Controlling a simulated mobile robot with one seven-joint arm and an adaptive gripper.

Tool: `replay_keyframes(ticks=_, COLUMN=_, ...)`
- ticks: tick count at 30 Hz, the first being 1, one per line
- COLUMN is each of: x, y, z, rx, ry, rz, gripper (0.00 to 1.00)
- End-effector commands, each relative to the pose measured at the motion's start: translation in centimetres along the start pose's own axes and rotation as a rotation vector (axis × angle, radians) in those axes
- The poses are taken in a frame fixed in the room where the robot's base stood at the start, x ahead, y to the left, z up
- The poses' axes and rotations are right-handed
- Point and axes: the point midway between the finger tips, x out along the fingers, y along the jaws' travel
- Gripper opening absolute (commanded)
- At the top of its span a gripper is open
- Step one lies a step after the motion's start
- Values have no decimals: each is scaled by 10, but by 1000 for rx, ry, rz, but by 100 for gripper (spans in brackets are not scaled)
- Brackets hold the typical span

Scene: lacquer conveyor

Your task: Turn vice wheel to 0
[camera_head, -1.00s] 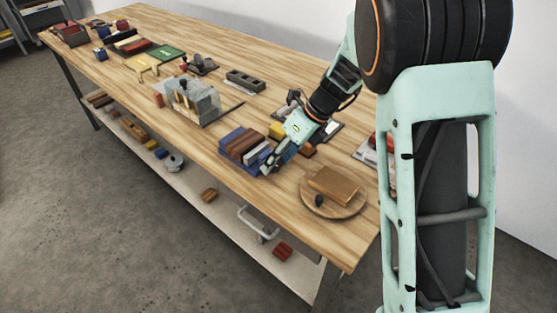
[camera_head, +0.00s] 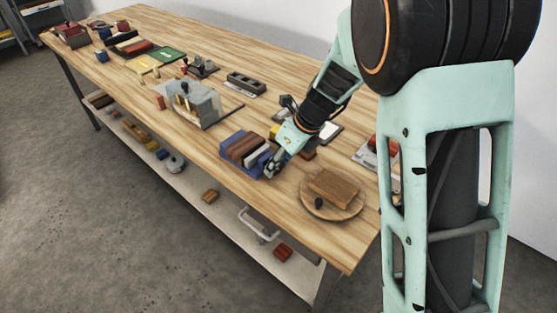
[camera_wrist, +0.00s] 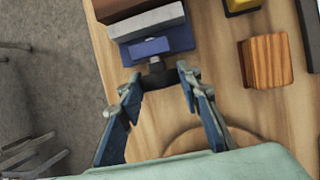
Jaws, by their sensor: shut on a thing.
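The blue vice (camera_head: 228,158) stands near the table's front edge, with brown and grey blocks between its jaws. In the wrist view its blue end (camera_wrist: 165,46) shows at top centre. The dark vice wheel (camera_wrist: 157,74) sticks out from that end toward me and lies between my fingertips. My gripper (camera_wrist: 159,82) is shut on the wheel, one finger on each side. In the head view my gripper (camera_head: 270,166) is at the vice's right end and hides the wheel. I cannot read any mark or angle on the wheel.
A round wooden board (camera_head: 347,211) with a brown block (camera_head: 334,188) lies close to the right of my gripper. A wooden cube (camera_wrist: 265,61) and a yellow piece (camera_wrist: 241,4) stand to the right in the wrist view. The table edge is close on the left there.

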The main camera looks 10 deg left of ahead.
Motion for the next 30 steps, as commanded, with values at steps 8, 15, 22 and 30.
replay_keyframes(ticks=8, x=-4, y=8, z=1, rx=-94, ry=3, rz=-212, gripper=8)
replay_keyframes(ticks=15, x=-2, y=10, z=0, rx=-165, ry=4, rz=-383, gripper=8)
replay_keyframes(ticks=22, x=1, y=10, z=-1, rx=-212, ry=3, rz=-501, gripper=8)
replay_keyframes(ticks=30, x=2, y=10, z=-1, rx=-238, ry=1, rz=-572, gripper=8)
